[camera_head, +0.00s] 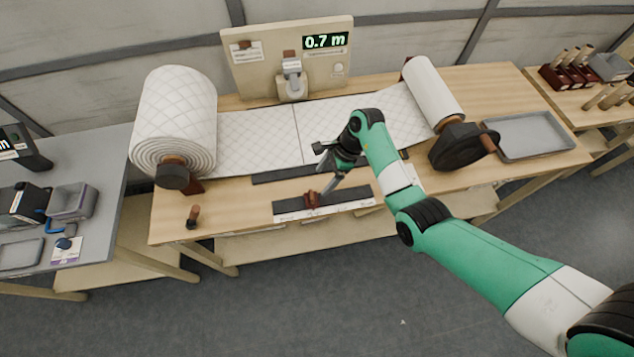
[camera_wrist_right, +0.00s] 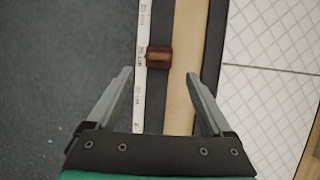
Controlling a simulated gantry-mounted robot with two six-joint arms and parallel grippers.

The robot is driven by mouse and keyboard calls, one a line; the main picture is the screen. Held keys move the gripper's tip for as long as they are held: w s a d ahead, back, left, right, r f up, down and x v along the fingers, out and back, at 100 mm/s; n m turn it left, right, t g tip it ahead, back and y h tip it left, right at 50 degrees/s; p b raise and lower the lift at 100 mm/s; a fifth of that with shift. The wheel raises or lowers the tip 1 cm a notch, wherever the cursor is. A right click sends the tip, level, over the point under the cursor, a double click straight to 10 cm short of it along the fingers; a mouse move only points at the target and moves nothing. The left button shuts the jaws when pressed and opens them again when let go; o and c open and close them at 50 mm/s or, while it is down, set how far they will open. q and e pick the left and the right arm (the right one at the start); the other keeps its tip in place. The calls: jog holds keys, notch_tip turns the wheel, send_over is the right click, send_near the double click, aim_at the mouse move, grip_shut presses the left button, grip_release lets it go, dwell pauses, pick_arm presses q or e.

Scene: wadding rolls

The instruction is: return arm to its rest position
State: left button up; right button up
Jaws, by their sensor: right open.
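My right arm (camera_head: 468,255) is green and white and reaches in from the lower right of the head view to the middle of the workbench. My right gripper (camera_head: 318,172) is above the bench's front edge, by the dark ruler strip. In the right wrist view its two grey fingers (camera_wrist_right: 163,85) are spread apart with nothing between them. A small reddish-brown slider block (camera_wrist_right: 159,57) sits on the ruler strip ahead of the fingers, and it also shows in the head view (camera_head: 312,199). My left gripper is not in view.
A large quilted wadding roll (camera_head: 176,115) stands left, its sheet (camera_head: 255,138) running to a smaller roll (camera_head: 433,90) with a black crank wheel (camera_head: 458,147). A display board (camera_head: 262,66) reads 0.7 m. A grey tray (camera_head: 545,150) lies right. The floor in front (camera_head: 300,310) is clear.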

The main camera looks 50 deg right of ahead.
jog(key=shift+s+d+r, duration=0.15)
jog(key=shift+d+r, duration=0.05)
jog(key=shift+r, duration=0.35)
